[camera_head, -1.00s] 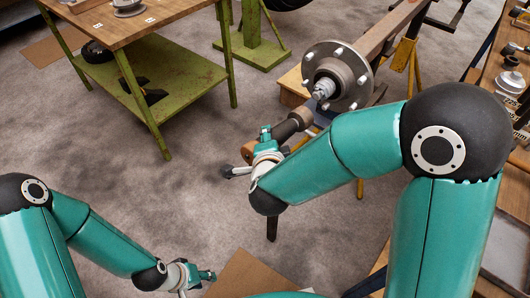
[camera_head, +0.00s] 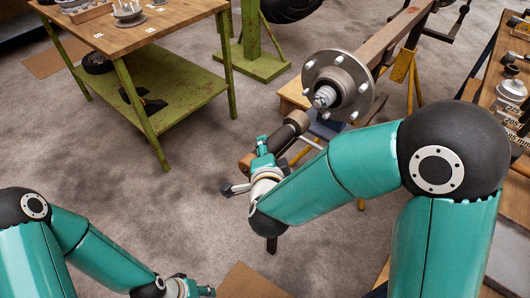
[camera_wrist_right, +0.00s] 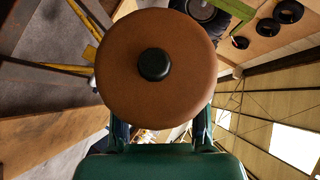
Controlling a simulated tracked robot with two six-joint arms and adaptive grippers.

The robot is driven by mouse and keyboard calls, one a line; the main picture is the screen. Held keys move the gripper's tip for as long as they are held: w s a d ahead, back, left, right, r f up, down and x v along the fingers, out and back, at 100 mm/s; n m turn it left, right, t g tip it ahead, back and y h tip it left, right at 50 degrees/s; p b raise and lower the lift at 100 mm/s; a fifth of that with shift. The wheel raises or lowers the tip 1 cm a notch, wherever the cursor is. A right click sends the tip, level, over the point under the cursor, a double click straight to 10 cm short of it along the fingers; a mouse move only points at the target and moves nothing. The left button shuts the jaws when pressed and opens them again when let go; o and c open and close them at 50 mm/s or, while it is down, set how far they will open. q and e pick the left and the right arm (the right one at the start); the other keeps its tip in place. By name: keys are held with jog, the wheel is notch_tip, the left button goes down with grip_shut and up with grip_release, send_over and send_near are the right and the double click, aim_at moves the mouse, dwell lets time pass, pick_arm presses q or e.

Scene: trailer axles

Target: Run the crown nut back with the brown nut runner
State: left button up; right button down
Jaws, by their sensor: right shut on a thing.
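The wheel hub (camera_head: 338,85) with its studs sits on the end of the axle beam. The silver crown nut (camera_head: 324,97) appears at the hub's centre, too small to make out in detail. My right gripper (camera_head: 254,165) is shut on the brown nut runner (camera_head: 291,127), whose dark nose points up toward the hub, below and left of the nut and apart from it in the picture. In the right wrist view the runner's round brown end (camera_wrist_right: 120,75) with a black knob fills the middle and hides what lies beyond. My left gripper (camera_head: 198,290) is low at the bottom edge, its jaws unclear.
A green-legged workbench (camera_head: 150,35) with small parts stands at the upper left. A yellow stand (camera_head: 404,60) is under the axle beam (camera_head: 395,35). A wooden bench (camera_head: 492,95) with parts runs along the right.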

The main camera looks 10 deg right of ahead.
aim_at(289, 135)
jog(key=shift+w+d+r+b, duration=0.1)
jog(key=shift+w+d+b, duration=0.25)
jog(key=shift+w+d, duration=0.85)
jog(key=shift+w+d+f+b, duration=0.1)
jog(key=shift+w+d+b, duration=0.2)
jog(key=shift+w+d, duration=0.85)
jog(key=shift+w+d+r+b, duration=0.1)
jog(key=shift+w+d+b, duration=0.45)
jog(key=shift+d, duration=1.1)
jog(key=shift+w, duration=0.25)
jog(key=shift+d, duration=0.15)
jog(key=shift+r, duration=0.1)
jog(key=shift+r, duration=0.15)
jog(key=shift+s+a+b, duration=0.45)
jog(key=shift+a+b, duration=0.1)
dwell(0.5)
dwell(0.4)
jog(key=shift+s+a, duration=0.15)
jog(key=shift+a, duration=0.05)
